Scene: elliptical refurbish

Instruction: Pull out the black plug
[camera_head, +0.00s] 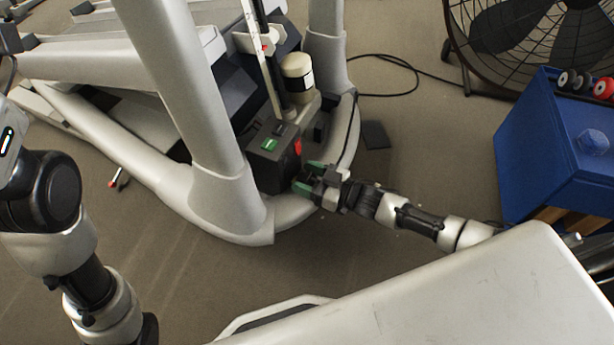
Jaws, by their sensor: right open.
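A black control box (275,160) with a green switch (268,144) and a red part (297,147) sits low inside the pale elliptical frame (225,185). My right gripper (307,179) reaches in from the right. Its green-tipped fingers are open, close against the box's lower right side. The black plug cannot be made out clearly; dark shapes between and behind the fingers hide that spot. A thin black cable (354,118) runs down the frame's right side toward the gripper. My left arm shows at the left edge, but its gripper is not in view.
A black fan (540,40) and a blue cabinet (550,150) stand at the right. A dark flat piece (376,135) and a looped cable (395,93) lie on the floor. The thick pale upright (185,85) stands left of the box. Floor below the frame is mostly clear.

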